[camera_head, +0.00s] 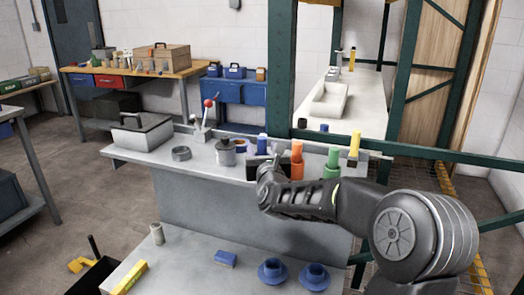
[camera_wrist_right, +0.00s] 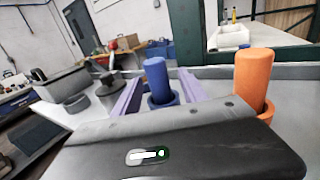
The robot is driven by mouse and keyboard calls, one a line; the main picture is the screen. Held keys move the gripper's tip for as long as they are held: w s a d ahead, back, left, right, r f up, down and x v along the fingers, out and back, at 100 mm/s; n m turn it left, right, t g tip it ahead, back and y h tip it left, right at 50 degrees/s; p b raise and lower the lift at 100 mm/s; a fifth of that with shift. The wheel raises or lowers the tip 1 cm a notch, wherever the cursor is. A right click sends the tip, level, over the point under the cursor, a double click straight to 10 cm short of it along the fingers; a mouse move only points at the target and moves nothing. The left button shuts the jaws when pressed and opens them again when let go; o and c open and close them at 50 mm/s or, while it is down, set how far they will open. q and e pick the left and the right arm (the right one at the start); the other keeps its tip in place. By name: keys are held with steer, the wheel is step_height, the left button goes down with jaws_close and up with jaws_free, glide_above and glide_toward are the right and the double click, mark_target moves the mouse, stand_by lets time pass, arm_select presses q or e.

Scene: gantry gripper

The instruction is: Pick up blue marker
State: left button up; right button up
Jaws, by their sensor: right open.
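The blue marker (camera_head: 262,143) stands upright on the grey bench, left of the orange marker (camera_head: 297,152). In the right wrist view the blue marker (camera_wrist_right: 156,78) stands in a blue ring-like holder. My right gripper (camera_head: 261,165) is on the near side of the blue marker, partly hiding its lower part in the head view. In the wrist view my right gripper (camera_wrist_right: 160,83) is open, with one pale purple finger on each side of the blue marker. Gaps show between the marker and both fingers. My left gripper is not in view.
Orange, green (camera_head: 333,160) and yellow (camera_head: 354,145) markers stand right of the blue one. A grey pot (camera_head: 226,154), a dark ring (camera_head: 181,154) and a grey box (camera_head: 142,132) are left. A green rail (camera_head: 420,155) crosses at right.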

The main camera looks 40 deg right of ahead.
steer(key=shift+w, duration=0.1)
steer(key=shift+c, duration=0.4)
jaws_close()
stand_by(0.5)
